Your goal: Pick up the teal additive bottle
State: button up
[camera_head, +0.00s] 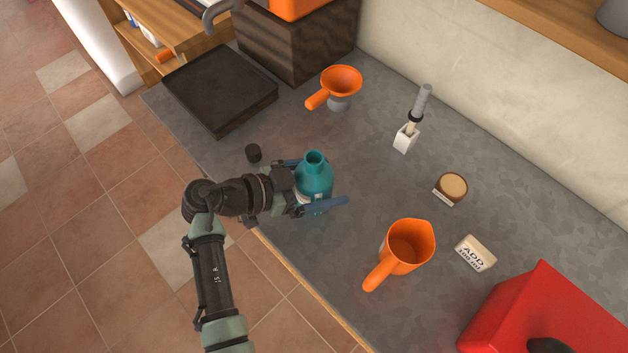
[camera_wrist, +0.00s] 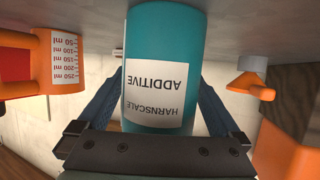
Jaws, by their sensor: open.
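The teal additive bottle (camera_head: 314,180) stands upright and uncapped on the grey counter, near its front edge. In the wrist view the bottle (camera_wrist: 163,60) fills the middle, with its white label reading "HARNSCALE ADDITIVE" upside down. My gripper (camera_head: 318,184) is open, with one blue finger on each side of the bottle. In the wrist view the fingers (camera_wrist: 160,100) flank the bottle, and a gap shows at least on the right side. I cannot tell whether either finger touches it. The lower part of the bottle is partly hidden in the head view.
An orange measuring jug (camera_head: 407,246) stands to the right, an orange funnel (camera_head: 341,82) behind.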

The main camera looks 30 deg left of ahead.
aim_at(328, 166)
jog(key=shift+w+d+f, duration=0.15)
jog(key=shift+w+d, duration=0.1)
jog(key=shift+w, duration=0.05)
jog(key=c, duration=1.5)
jog(key=shift+c, duration=0.2)
notch_tip(328, 166, up, 10)
jog(key=shift+r, duration=0.1)
